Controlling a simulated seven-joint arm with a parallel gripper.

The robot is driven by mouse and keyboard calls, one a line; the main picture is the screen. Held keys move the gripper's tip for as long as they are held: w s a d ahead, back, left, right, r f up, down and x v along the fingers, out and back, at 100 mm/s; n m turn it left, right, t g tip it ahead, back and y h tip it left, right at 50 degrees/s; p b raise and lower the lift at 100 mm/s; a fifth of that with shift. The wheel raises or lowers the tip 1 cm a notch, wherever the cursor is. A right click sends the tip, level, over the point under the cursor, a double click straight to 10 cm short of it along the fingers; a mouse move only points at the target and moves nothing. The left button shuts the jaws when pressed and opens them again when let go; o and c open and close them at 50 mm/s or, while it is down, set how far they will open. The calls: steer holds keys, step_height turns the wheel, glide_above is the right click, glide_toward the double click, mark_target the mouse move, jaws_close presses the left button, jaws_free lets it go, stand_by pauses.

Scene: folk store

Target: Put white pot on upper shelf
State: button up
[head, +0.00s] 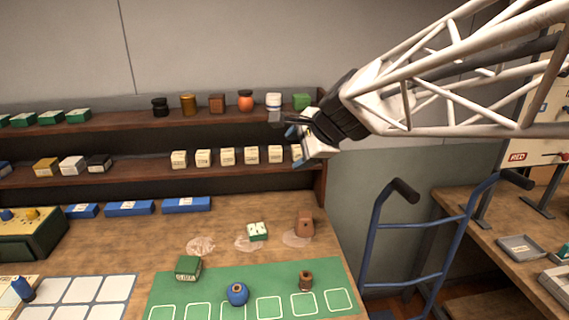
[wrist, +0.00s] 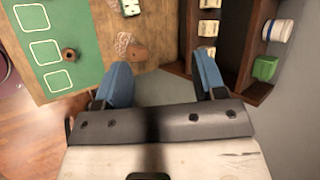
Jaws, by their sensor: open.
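The white pot (head: 273,101), a white jar with a darker band, stands upright on the upper shelf (head: 130,125) near its right end, between an orange-red pot and a green block. It also shows in the wrist view (wrist: 282,30) at the upper right. My gripper (head: 290,146) is at the right end of the shelves, in front of and below the white pot. In the wrist view my gripper (wrist: 162,62) has its two blue fingers wide apart with nothing between them. The pot is outside the fingers.
The upper shelf also holds a green block (head: 302,102), an orange-red pot (head: 246,101) and several other pots. The lower shelf (head: 140,176) has a row of small cream boxes. The table (head: 225,215) below carries a green mat (head: 215,296) with small items. A blue hand truck (head: 418,220) stands right.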

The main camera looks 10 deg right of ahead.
steer(key=s+d+f+n+g+h, duration=0.1)
steer(key=s+d+f+n+h, duration=0.1)
steer(key=s+n, duration=0.3)
steer(key=s+d+f+n+g+h, duration=0.1)
steer(key=s+f+n, duration=0.3)
steer(key=s, duration=0.8)
steer(key=s+d+f+n+g+h, duration=0.2)
steer(key=s+d+f+n, duration=0.2)
steer(key=s, duration=0.4)
steer(key=shift+s+f+n+g+h, duration=0.2)
steer(key=shift+f+n+g+h, duration=0.1)
steer(key=shift+f+n, duration=0.45)
